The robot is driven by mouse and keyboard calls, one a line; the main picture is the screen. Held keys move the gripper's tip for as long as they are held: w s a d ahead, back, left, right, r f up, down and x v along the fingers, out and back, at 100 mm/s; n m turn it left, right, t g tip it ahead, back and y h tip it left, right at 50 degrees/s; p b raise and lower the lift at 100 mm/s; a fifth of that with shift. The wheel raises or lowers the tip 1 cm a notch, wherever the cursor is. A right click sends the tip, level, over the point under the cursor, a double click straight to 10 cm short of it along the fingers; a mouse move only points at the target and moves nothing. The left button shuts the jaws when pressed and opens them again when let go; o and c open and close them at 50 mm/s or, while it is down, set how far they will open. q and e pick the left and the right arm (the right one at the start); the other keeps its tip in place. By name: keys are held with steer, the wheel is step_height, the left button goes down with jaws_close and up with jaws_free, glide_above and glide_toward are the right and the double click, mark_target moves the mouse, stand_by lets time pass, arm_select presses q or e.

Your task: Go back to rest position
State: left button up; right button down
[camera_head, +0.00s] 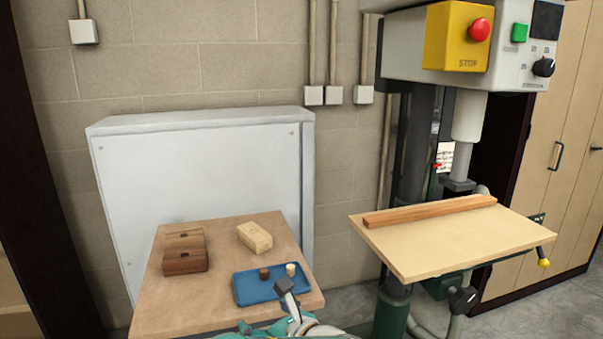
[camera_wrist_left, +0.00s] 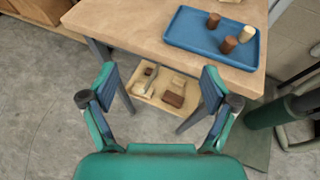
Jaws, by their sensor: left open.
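My left gripper (camera_wrist_left: 160,74) is open and empty in the left wrist view, its two blue-padded fingers spread wide. It is in front of the wooden table (camera_wrist_left: 130,28), with nothing between the fingers but the lower shelf seen beyond. In the head view, teal and grey parts of my left gripper (camera_head: 270,326) show at the bottom edge, in front of the table's near side, and cover part of the blue tray (camera_head: 254,292). My right gripper is in neither view.
Brown and pale pegs stand on the tray. Dark wood blocks (camera_head: 184,262) and a pale block (camera_head: 255,237) lie on the table. At right, a drill press (camera_head: 466,115) holds a board with a wooden strip (camera_head: 430,211). The lower shelf (camera_wrist_left: 150,97) carries small pieces. Floor at left (camera_wrist_left: 45,110) is clear.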

arm_select(q)
steer(key=s+a+f+n+g+h+p, duration=0.1)
steer(key=s+a+f+n+g+h, duration=0.2)
steer(key=f, duration=0.6)
steer(key=s+a+f+n+g+p, duration=0.1)
steer(key=s+f+g, duration=0.3)
steer(key=f, duration=0.5)
steer(key=s+a+f+n+g+h+p, duration=0.1)
steer(key=s+f+n+h, duration=0.3)
steer(key=s+n, duration=0.6)
steer(key=s+f+n+g+h+p, duration=0.1)
steer(key=s+f+n+h+p, duration=0.2)
steer(key=n, duration=1.3)
steer(key=s+f+h, duration=0.2)
steer(key=s+f, duration=0.3)
steer(key=s, duration=0.2)
steer(key=shift+s+a+f+g, duration=0.15)
steer(key=shift+a+f+g, duration=0.2)
steer(key=shift+g, duration=0.05)
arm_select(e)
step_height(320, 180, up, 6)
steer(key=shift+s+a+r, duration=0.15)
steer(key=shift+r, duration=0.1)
